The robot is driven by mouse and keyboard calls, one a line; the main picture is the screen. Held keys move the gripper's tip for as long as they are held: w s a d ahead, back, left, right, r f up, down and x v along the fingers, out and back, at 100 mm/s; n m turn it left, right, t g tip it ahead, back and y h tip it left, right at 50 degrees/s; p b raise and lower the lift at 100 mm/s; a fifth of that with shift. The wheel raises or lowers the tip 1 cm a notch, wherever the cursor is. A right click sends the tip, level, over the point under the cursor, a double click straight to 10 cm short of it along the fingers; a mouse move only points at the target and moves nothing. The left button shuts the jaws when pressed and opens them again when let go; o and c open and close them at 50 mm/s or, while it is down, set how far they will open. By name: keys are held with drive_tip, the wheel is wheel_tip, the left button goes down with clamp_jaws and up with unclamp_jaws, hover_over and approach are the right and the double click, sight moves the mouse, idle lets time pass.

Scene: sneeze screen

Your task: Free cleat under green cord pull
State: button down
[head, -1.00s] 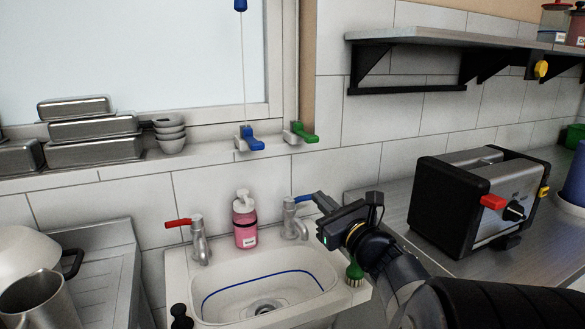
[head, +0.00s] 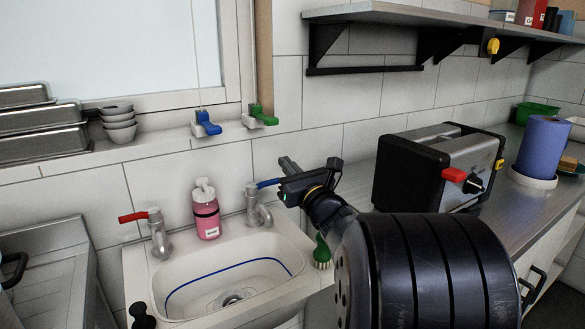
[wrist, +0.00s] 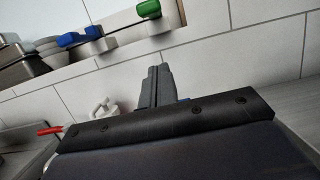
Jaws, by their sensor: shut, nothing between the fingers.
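The green cleat (head: 262,115) sits at the right end of the window sill, a green lever on a pale base. It also shows at the top of the wrist view (wrist: 148,8). The blue cleat (head: 208,123) is just left of it, with a cord running up above it. No green cord pull is visible in the current frames. My gripper (head: 287,164) is shut and empty, below and to the right of the green cleat and apart from it. In the wrist view its fingers (wrist: 156,72) point up towards the green cleat.
Below are the sink (head: 240,265), the blue-handled tap (head: 257,203), the red-handled tap (head: 157,230) and a pink soap bottle (head: 206,212). A toaster (head: 435,165) stands right and a shelf (head: 400,15) hangs above. The tiled wall between gripper and sill is clear.

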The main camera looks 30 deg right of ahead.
drive_tip(key=w+r+p, duration=0.1)
drive_tip(key=w+r, duration=0.4)
drive_tip(key=shift+w+r, duration=0.2)
drive_tip(key=shift+w, duration=0.05)
drive_tip(key=shift+a+r+p, duration=0.1)
drive_tip(key=shift+r+p, duration=0.05)
drive_tip(key=shift+p, duration=0.4)
drive_tip(key=shift+s+r+g+p, duration=0.15)
drive_tip(key=shift+g+p, duration=0.15)
drive_tip(key=shift+p, duration=0.35)
